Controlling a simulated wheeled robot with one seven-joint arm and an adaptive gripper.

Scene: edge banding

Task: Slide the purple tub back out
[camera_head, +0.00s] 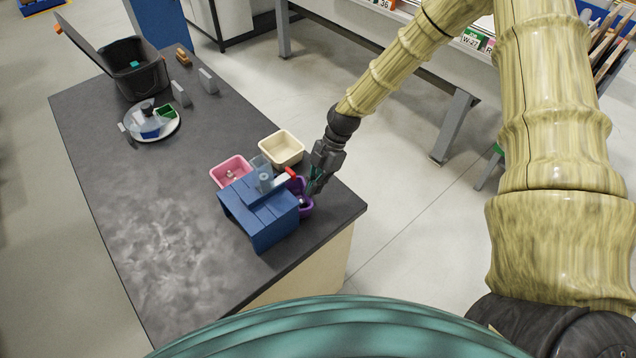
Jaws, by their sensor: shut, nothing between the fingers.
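The purple tub (307,208) is at the right end of the dark table, close beside the blue slatted stand (262,228). The stand and my gripper hide part of the tub, and a small pale item shows inside it. My gripper (314,189) is shut and empty, pointing down at the tub's right side. Its fingertips overlap the tub's rim in the picture; I cannot tell whether they touch it.
A pink tub (231,170) and a cream tub (281,149) stand behind the blue stand. A clear block and a red piece (291,173) are by its top. A round plate (152,124) and black bin (137,70) are farther back. The table's front left is clear.

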